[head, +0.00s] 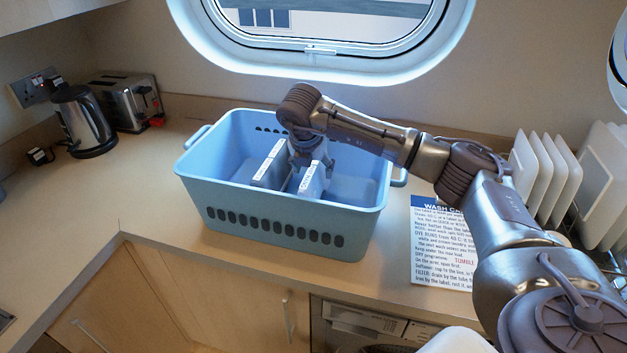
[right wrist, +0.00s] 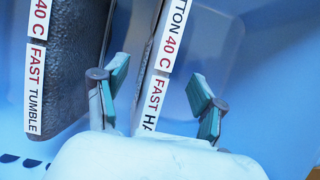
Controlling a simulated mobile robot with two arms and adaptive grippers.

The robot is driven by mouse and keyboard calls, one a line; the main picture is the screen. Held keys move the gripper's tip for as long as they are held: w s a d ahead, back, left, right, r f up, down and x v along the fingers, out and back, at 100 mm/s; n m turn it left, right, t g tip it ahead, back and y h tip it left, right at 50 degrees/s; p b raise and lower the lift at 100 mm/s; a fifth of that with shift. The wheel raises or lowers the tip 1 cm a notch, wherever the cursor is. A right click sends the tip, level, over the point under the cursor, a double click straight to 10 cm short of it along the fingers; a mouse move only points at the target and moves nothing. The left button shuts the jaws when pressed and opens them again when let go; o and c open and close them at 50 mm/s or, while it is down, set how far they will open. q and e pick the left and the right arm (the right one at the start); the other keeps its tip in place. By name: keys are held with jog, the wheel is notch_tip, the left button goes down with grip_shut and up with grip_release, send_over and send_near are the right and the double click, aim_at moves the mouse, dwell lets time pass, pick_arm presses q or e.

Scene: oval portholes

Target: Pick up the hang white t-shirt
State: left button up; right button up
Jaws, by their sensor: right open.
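Two folded garments stand on edge in the blue basket (head: 290,218). The right one, whitish (head: 312,184), has a label reading "...TTON 40 C FAST HA..." in the right wrist view (right wrist: 146,62), its end hidden by my gripper. The left one, greyer (head: 269,166), is labelled "40 C FAST TUMBLE" in the right wrist view (right wrist: 68,72). My right gripper (head: 304,158) reaches down into the basket. In the right wrist view its open fingers (right wrist: 158,88) are on either side of the "HA..." garment's labelled edge; contact cannot be told. My left gripper is out of view.
A wash care sheet (head: 440,250) lies right of the basket, near a rack of white plates (head: 545,170). A kettle (head: 84,122) and toaster (head: 126,100) stand at the left.

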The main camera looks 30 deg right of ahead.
jog(key=shift+w+d+f, duration=0.15)
jog(key=shift+f, duration=0.2)
jog(key=shift+p+x, duration=1.2)
jog(key=shift+p, duration=0.05)
jog(key=shift+x, duration=1.15)
jog(key=shift+f, duration=0.25)
jog(key=shift+c, duration=1.1)
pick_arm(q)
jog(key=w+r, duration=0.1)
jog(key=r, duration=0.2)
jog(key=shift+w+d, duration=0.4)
pick_arm(e)
jog(key=shift+r, duration=0.1)
grip_shut()
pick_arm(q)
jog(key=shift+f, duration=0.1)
